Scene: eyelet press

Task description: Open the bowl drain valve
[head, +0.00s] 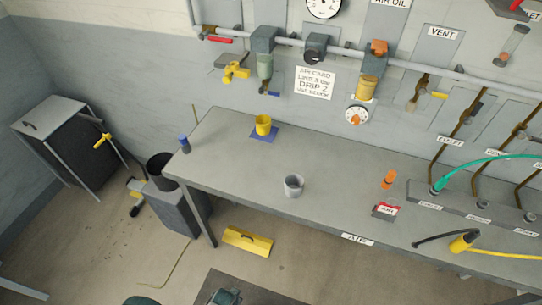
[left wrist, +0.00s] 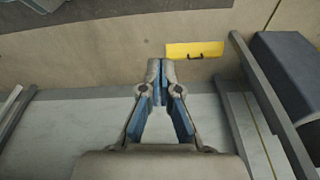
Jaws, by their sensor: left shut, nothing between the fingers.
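On the wall air line, a grey-green bowl (head: 265,66) hangs under a dark housing. A small fitting with a blue lever (head: 274,94) sits below it; this may be the bowl drain valve, but its open or closed position is too small to tell. A yellow-amber bowl (head: 369,89) hangs further right under an orange-topped unit. In the left wrist view my left gripper (left wrist: 161,70) is shut and empty, its fingertips together, pointing over the floor, away from the bowls. My right gripper is not in view.
A yellow box (head: 247,241) lies on the floor and shows in the left wrist view (left wrist: 215,40).

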